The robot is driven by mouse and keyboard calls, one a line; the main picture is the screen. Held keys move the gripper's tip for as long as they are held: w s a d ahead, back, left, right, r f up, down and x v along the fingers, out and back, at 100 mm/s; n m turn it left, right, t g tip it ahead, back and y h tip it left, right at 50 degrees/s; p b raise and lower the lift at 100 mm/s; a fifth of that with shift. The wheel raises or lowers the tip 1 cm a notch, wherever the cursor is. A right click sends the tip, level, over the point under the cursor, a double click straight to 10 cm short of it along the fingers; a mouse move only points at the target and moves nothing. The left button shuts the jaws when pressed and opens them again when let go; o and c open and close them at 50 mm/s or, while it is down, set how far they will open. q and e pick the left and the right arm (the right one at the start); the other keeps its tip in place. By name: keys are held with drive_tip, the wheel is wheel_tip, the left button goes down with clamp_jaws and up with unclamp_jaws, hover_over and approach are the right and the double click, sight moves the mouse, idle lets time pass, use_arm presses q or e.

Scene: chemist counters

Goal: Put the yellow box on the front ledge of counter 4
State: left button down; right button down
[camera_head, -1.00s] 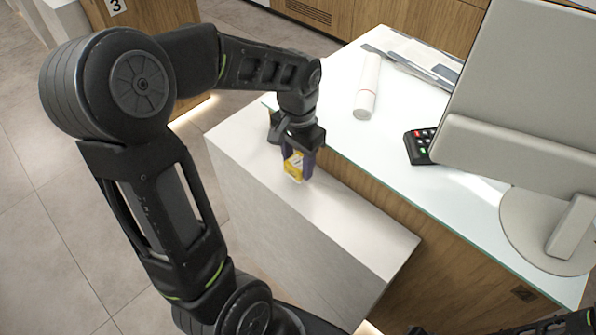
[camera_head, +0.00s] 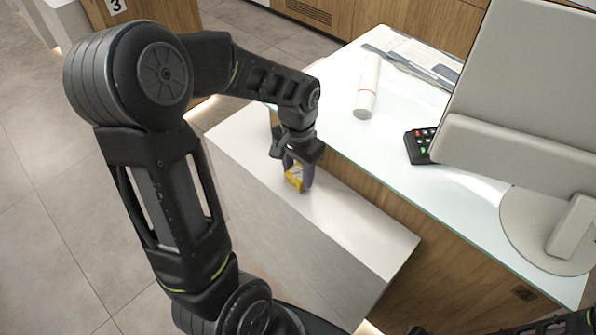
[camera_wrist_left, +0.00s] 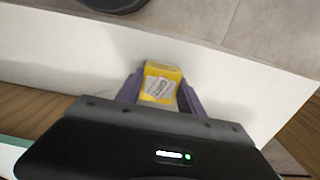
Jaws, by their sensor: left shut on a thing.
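The yellow box (camera_head: 295,177) with a pale label is between the fingers of my left gripper (camera_head: 299,176), which is shut on it. It also shows in the left wrist view (camera_wrist_left: 161,84), between the purple fingers (camera_wrist_left: 160,95). The white front ledge (camera_head: 352,232) of the counter lies directly under the gripper. The box is at or just above the ledge's top; I cannot tell if it touches. The ledge also shows in the left wrist view (camera_wrist_left: 60,55). My right gripper is not in view; only a dark bit of arm shows at bottom right.
Behind the ledge is a higher glass-edged counter top (camera_head: 395,145). It carries a white tube (camera_head: 367,88), a card terminal (camera_head: 418,146) and a large monitor (camera_head: 525,95). The ledge's near right part is clear. Tiled floor (camera_head: 50,215) lies left.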

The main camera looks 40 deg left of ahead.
sight(298, 174)
use_arm(q)
drive_tip(key=c, duration=0.7)
unclamp_jaws()
wheel_tip(298, 174, up, 12)
drive_tip(key=shift+r, duration=0.15)
drive_tip(key=shift+s, duration=0.1)
idle(0.5)
